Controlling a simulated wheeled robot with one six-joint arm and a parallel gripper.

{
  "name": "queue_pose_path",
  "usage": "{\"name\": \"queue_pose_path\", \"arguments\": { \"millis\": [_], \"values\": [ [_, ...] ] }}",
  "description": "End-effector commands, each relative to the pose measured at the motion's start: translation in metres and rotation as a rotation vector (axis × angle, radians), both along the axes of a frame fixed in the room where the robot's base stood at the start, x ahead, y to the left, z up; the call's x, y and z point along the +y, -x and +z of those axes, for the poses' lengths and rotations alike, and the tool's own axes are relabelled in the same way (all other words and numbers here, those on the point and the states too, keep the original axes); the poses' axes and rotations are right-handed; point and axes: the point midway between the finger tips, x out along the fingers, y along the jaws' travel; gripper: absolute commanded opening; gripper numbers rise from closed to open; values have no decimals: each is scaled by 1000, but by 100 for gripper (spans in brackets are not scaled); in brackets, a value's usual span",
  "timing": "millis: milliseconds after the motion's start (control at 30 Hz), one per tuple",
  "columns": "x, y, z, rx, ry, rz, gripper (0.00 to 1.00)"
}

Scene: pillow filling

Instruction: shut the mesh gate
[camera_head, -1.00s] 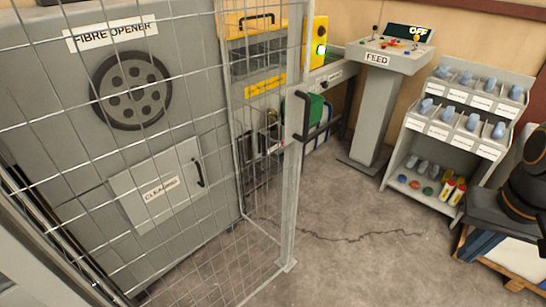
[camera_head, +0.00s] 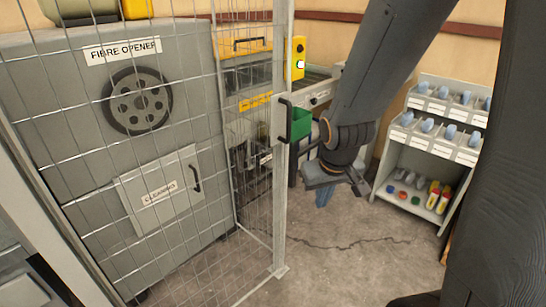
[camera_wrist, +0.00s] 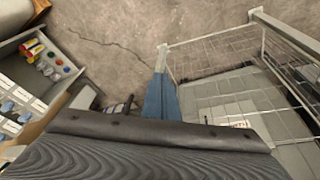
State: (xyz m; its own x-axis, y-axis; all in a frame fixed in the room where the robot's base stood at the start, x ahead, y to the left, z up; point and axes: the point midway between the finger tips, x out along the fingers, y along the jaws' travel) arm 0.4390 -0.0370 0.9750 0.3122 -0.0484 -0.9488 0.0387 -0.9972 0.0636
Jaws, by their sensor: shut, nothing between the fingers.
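The mesh gate (camera_head: 284,190) is a grey wire panel at left centre in the head view, with a black upright handle (camera_head: 288,121) on its end post. The Fibre Opener machine shows through the mesh. My gripper (camera_head: 324,196) has blue fingers, is shut and empty, and hangs pointing down just right of the handle post in the picture. I cannot tell its exact distance from the post. In the wrist view the shut blue fingers (camera_wrist: 161,98) show at centre, with the mesh gate (camera_wrist: 225,54) to their right. The handle is not clear in that view.
Grey Fibre Opener (camera_head: 205,120) stands behind the mesh. A green box (camera_head: 301,124) shows beyond the handle. A shelf of labelled bins (camera_head: 435,145) stands at right. The cracked concrete floor (camera_head: 350,255) is open between gate and shelf.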

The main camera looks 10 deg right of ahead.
Motion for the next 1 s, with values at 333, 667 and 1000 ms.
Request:
{"name": "queue_pose_path", "arguments": {
  "millis": [333, 667, 1000],
  "values": [
    [-57, -157, -49, -537, -3, 235, 0],
    [-53, -189, -56, -1011, -262, 429, 0],
    [-51, -176, -45, -1200, -416, 474, 0]
  ]
}}
